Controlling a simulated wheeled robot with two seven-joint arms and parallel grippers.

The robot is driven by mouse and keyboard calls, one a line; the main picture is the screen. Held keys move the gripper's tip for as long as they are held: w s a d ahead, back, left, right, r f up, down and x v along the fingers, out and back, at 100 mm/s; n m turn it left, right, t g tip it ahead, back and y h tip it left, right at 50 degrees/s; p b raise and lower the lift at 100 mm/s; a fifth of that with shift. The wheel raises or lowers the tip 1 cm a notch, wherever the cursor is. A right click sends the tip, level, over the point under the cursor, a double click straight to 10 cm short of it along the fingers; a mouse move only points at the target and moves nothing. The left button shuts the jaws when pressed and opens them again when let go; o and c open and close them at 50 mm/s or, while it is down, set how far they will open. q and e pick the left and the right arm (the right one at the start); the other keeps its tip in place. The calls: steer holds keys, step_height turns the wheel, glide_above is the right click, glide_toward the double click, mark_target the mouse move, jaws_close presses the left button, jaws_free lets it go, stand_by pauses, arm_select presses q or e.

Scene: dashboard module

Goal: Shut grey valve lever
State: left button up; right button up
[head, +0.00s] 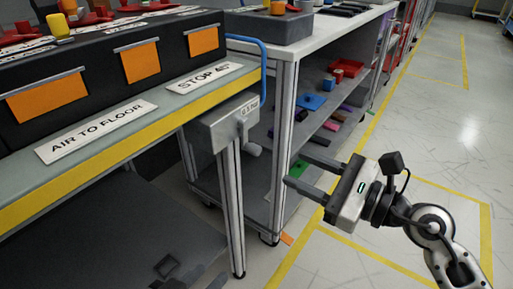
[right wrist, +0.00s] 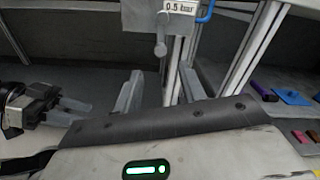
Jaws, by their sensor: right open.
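The grey valve lever (head: 246,136) hangs down from the front of a grey valve box (head: 222,122) at the table's end. It ends in a rounded knob. In the right wrist view the lever (right wrist: 161,32) hangs from the box marked 0.5 bar (right wrist: 182,9). My right gripper (head: 288,172) is open and empty, to the right of the lever and a little lower. In the right wrist view its two fingers (right wrist: 160,90) point toward the lever and stay apart from it. My left gripper (right wrist: 66,110) shows at the left of that view; its finger gap is unclear.
The table (head: 190,98) with a yellow edge carries black bins and signs. A blue pipe (head: 262,70) rises behind the valve box. A shelf rack (head: 285,130) with coloured parts stands close behind. The floor (head: 410,130) at the right is clear.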

mark_target(259, 151)
steer(key=x, duration=1)
steer(key=shift+w+a, duration=0.15)
steer(key=shift+a, duration=0.05)
jaws_close()
